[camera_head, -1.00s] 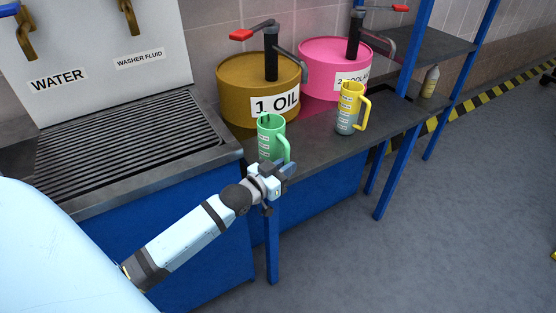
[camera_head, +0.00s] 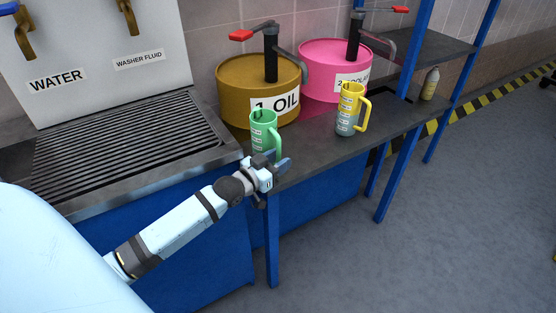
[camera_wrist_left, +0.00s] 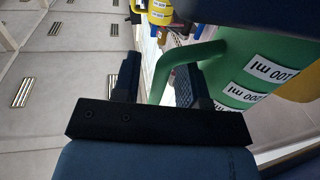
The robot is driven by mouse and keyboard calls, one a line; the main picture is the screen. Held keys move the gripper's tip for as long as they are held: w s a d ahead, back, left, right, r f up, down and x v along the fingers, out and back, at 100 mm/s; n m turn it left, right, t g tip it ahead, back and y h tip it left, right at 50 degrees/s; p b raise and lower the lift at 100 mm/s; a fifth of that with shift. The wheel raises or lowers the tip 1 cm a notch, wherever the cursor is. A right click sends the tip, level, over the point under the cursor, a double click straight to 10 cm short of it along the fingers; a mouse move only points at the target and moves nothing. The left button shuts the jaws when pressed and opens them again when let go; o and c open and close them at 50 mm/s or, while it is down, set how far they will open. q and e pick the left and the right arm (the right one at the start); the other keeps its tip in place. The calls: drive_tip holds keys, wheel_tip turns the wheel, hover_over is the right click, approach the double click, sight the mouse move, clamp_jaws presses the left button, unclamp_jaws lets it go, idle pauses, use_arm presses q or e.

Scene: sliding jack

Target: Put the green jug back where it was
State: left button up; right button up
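The green jug (camera_head: 263,131) stands upright, apparently on the dark bench, in front of the brown oil drum. Its base is partly hidden by my left gripper (camera_head: 279,162), which is at its lower front right. In the left wrist view, the green jug (camera_wrist_left: 250,60) fills the upper right and its handle comes down between the fingers of the left gripper (camera_wrist_left: 158,82). The fingers are spread, with a gap beside the handle. My right gripper is in neither view.
A yellow jug (camera_head: 349,112) stands to the right on the bench (camera_head: 318,146). The brown oil drum (camera_head: 240,86) and pink coolant drum (camera_head: 322,80) stand behind. A grated drain tray (camera_head: 120,140) lies left. Bare bench lies between the jugs.

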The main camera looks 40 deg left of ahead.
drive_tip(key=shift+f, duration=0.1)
use_arm(q)
drive_tip(key=shift+r, duration=0.15)
drive_tip(key=s+a+p, duration=0.2)
drive_tip(key=s, duration=0.9)
drive_tip(key=s+d+f+g, duration=0.2)
drive_tip(key=s+d+f, duration=0.1)
drive_tip(key=d, duration=0.4)
drive_tip(key=s+d+f+g, duration=0.2)
drive_tip(key=s+d, duration=0.2)
drive_tip(key=d, duration=0.3)
drive_tip(key=s+d+f+g, duration=0.1)
drive_tip(key=s+d+f, duration=0.2)
drive_tip(key=d, duration=0.4)
drive_tip(key=shift+s+d+f+m+g+h, duration=0.3)
drive_tip(key=shift+s+g, duration=0.1)
drive_tip(key=shift+s, duration=0.3)
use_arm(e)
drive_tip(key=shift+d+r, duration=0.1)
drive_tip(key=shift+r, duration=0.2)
use_arm(q)
drive_tip(key=shift+a, duration=0.1)
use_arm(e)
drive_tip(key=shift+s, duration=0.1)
